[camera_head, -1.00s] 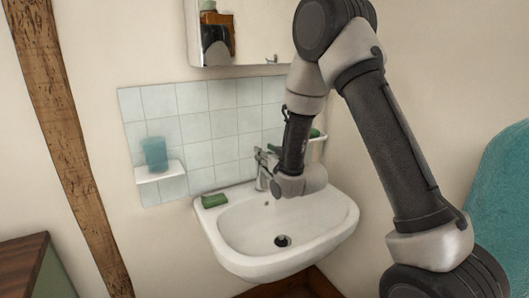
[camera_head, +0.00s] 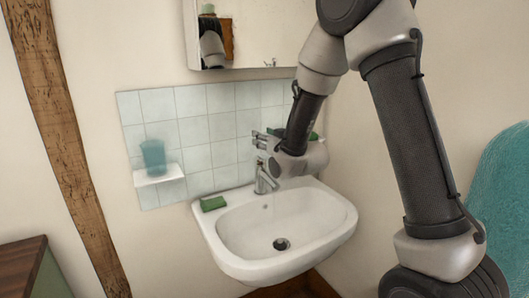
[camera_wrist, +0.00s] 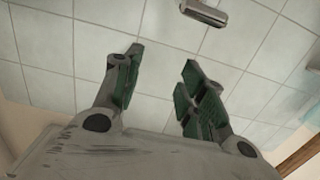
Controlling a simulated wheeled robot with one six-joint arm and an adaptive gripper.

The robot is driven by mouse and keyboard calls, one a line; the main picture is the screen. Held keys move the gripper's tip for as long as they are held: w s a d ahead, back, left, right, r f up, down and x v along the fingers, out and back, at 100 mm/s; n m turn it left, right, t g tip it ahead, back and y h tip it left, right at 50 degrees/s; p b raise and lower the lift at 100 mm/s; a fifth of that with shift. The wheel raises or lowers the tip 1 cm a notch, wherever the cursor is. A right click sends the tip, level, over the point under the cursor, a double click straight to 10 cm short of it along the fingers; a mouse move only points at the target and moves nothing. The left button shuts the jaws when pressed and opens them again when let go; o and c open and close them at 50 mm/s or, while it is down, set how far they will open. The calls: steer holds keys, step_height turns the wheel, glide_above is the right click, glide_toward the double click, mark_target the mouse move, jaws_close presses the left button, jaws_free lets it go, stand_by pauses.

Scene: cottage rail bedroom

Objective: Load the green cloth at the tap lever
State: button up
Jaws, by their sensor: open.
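A small green folded piece (camera_head: 213,204) lies on the sink's back left corner. Another green thing (camera_head: 313,135) shows on the right side behind my arm, partly hidden. I cannot tell for certain which is the cloth. The chrome tap (camera_head: 264,178) stands at the back of the sink, its lever on top. My gripper (camera_head: 257,139) is just above the tap, pointing left along the tiled wall. In the wrist view my gripper (camera_wrist: 163,72) is open, with green pads and nothing between the fingers. A metal part, apparently of the tap (camera_wrist: 206,12), is at that view's top edge.
The white sink (camera_head: 240,235) is empty. A mirror cabinet (camera_head: 255,35) hangs above the tiles. A teal rounded thing (camera_head: 505,190) is at the far right.

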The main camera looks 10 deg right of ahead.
steer(key=shift+r, duration=1.55)
steer(key=shift+d, duration=0.1)
steer(key=s+d+r+m+g+h, duration=0.15)
steer(key=s+d+g, duration=0.25)
steer(key=s+d, duration=0.6)
steer(key=s+d+r+m+g+h, duration=0.1)
steer(key=s+d+r+g+h, duration=0.25)
steer(key=s, duration=0.95)
steer(key=s+d+f+g, duration=0.1)
steer(key=s+d+g, duration=0.1)
steer(key=s, duration=0.7)
steer(key=s+d+f+m+g, duration=0.1)
steer(key=s+d+f+g, duration=0.1)
steer(key=s, duration=0.7)
steer(key=shift+d+g, duration=0.35)
steer(key=shift+d, duration=0.3)
steer(key=shift+f, duration=0.1)
